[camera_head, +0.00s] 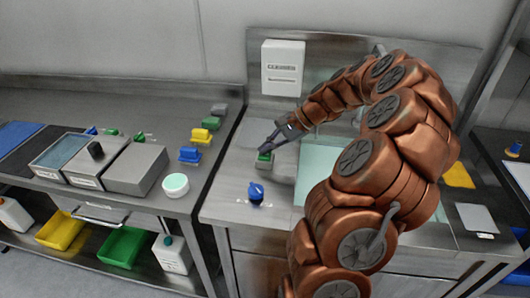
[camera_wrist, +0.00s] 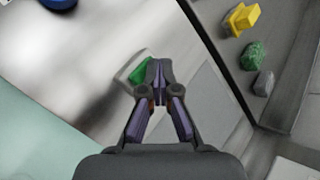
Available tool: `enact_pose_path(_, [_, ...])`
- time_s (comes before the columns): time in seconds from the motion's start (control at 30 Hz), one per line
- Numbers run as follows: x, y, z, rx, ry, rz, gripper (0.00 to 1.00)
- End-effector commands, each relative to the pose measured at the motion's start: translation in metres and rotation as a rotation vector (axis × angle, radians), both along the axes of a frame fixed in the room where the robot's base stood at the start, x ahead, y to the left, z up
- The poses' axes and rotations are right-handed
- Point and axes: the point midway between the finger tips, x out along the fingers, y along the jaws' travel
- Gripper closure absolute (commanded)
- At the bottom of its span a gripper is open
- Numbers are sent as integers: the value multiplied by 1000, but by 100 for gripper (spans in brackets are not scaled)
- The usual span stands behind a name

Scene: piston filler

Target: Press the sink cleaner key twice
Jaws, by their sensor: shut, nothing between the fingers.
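A small green key (camera_head: 263,157) in a pale square housing sits on the steel sink counter (camera_head: 232,200). It also shows in the wrist view as a green key (camera_wrist: 141,73), partly hidden by my fingers. My gripper (camera_head: 266,150) is shut and empty, with its fingertips right at the green key. In the wrist view the shut fingertips (camera_wrist: 159,66) overlap the key's right edge. I cannot tell whether they touch it or whether it is pressed down. A white box (camera_head: 283,67) with dark lettering too small to read hangs on the backsplash behind.
A blue knob (camera_head: 256,191) stands on the counter in front of the key. The pale green sink basin (camera_head: 316,160) lies to the right, partly behind my arm. On the left bench are blue (camera_head: 189,154) and yellow (camera_head: 201,135) pieces and a round white pot (camera_head: 175,185).

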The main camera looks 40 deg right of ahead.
Motion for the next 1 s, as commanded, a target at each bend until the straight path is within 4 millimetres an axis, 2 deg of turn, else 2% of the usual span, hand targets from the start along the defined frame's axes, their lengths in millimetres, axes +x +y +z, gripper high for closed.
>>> enact_pose_path(0.7, [0, 0, -5, 0, 1, 1, 100])
enact_pose_path(1.0, [0, -1, 5, -2, 0, -1, 100])
